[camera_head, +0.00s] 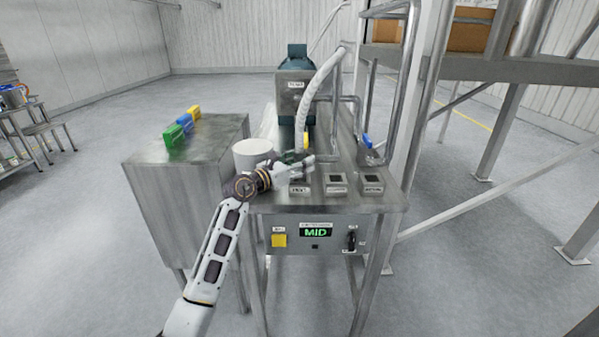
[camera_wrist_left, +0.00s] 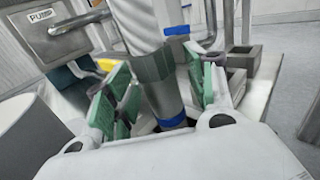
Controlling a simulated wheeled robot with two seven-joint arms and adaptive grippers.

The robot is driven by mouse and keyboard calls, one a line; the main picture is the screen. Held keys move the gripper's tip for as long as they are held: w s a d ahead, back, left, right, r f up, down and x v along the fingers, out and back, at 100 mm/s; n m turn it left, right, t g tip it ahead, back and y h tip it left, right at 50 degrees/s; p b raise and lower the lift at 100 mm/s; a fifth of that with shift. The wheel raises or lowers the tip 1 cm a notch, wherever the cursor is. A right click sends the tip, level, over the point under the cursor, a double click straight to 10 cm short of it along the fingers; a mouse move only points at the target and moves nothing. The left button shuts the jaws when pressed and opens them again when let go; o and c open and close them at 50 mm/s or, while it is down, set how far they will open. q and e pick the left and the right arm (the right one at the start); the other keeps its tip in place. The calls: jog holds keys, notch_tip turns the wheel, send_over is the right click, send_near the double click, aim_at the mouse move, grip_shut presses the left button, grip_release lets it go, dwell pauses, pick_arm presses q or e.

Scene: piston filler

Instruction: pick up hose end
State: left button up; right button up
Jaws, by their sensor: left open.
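The white ribbed hose (camera_head: 313,85) comes down from the frame post and hangs in front of the pump in the head view. In the left wrist view its lower end, the hose end (camera_wrist_left: 165,104), has a grey-green collar, a dark tube and a blue ring. My left gripper (camera_head: 303,160) is over the front of the steel table in the head view. In the left wrist view its green-padded fingers (camera_wrist_left: 160,88) are open, one on each side of the hose end. I cannot tell whether either pad touches it. My right gripper is not in view.
A white round container (camera_head: 252,150) stands left of my gripper. Several small labelled boxes (camera_head: 336,184) sit at the table's front right. The pump (camera_head: 295,88) is behind. A control panel showing MID (camera_head: 316,232) is below. A steel cabinet (camera_head: 150,175) bears coloured blocks (camera_head: 183,125).

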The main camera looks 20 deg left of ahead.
pick_arm(q)
jog(key=shift+c, duration=0.4)
grip_shut()
jog(key=shift+r, duration=0.2)
jog(key=shift+r, duration=4.85)
jog(key=shift+r, duration=0.15)
notch_tip(320, 180, up, 6)
jog(key=p, duration=0.5)
jog(key=shift+r, duration=0.15)
jog(key=shift+r, duration=0.2)
